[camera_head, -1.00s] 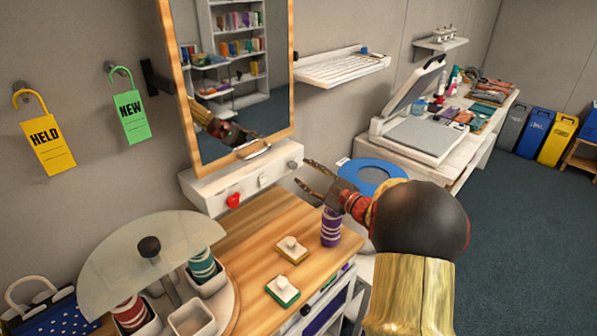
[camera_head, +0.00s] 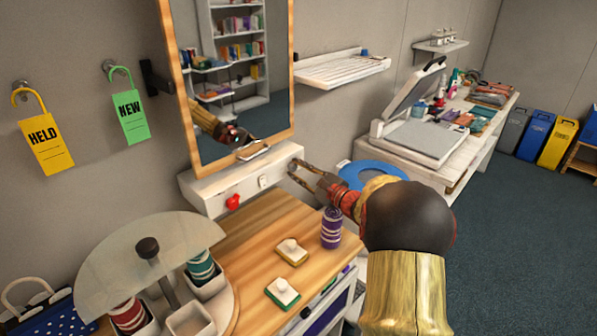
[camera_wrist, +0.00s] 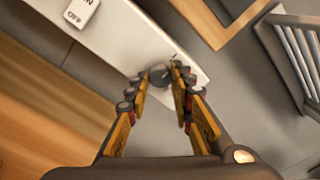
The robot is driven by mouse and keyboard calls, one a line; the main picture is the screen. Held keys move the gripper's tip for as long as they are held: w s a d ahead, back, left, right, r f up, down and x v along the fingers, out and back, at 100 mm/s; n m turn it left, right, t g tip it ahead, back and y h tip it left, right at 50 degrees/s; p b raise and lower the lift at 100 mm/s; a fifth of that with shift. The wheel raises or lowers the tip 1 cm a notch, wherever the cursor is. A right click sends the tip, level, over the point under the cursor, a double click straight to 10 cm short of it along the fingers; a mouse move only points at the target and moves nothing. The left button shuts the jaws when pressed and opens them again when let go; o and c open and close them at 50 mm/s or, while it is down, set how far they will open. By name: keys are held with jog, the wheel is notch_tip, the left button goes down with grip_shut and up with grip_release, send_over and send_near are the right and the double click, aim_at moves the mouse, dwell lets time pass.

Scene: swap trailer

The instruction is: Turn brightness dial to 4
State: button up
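The vanity's white control panel (camera_head: 222,196) runs below the mirror. Its dark round dial (camera_wrist: 160,76) sits near the panel's right end, facing the wrist camera. My gripper (camera_head: 291,170) reaches the panel's right end from the right. In the wrist view, my gripper's two fingertips (camera_wrist: 160,71) lie on either side of the dial and appear closed against it. In the head view my fingers largely hide the dial. A small dark mark shows beside the right fingertip. I cannot read the dial's numbers or setting.
A red knob (camera_head: 233,202) and a white ON/OFF switch (camera_head: 264,181) share the panel; the switch also shows in the wrist view (camera_wrist: 82,11). The mirror frame (camera_head: 292,70) rises above. A purple striped cylinder (camera_head: 331,228) stands on the wooden top below my gripper.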

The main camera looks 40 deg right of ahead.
grip_shut()
